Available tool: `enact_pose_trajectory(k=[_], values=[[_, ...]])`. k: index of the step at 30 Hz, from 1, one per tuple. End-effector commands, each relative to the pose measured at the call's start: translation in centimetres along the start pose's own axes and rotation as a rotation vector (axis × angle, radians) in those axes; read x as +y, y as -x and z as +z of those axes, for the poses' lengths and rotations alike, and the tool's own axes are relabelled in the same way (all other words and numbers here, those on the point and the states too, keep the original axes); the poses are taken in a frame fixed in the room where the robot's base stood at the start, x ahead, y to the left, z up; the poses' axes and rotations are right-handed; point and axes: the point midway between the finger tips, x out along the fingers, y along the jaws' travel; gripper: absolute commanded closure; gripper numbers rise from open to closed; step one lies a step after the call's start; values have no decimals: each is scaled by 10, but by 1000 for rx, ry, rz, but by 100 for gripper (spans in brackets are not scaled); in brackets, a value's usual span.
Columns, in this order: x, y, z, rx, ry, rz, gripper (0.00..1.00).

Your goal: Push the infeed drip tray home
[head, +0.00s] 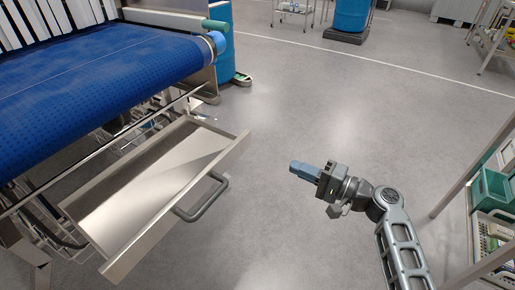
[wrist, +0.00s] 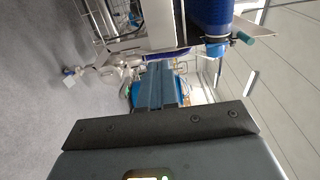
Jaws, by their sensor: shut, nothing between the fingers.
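The infeed drip tray (head: 125,235) is a shallow light metal drawer below the blue conveyor belt (head: 100,75) in the head view. It is pulled out, with its front panel and a grey bar handle (head: 203,198) facing right. The tray looks empty. My gripper (head: 292,168) is to the right of the handle, apart from it, with bare floor showing between them. Its blue fingers are shut with nothing between them and point left. In the wrist view the shut fingers (wrist: 158,88) point away from the camera. I cannot clearly make out the tray in the wrist view.
The conveyor frame and its roller end (head: 217,40) stand above and behind the tray. A blue drum (head: 351,15) stands far back. A shelf with green bins (head: 492,190) stands at the right edge. The grey floor (head: 300,100) between is clear.

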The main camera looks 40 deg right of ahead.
Motion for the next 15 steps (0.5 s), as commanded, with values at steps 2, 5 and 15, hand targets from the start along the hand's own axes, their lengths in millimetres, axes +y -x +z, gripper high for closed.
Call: enact_pose_trajectory(k=[2, 5, 15], values=[[-1, -6, 0, 0, -3, -3, 100], [-2, -19, 0, -2, -2, -3, 100], [-2, -85, 1, -4, 1, -1, 100]])
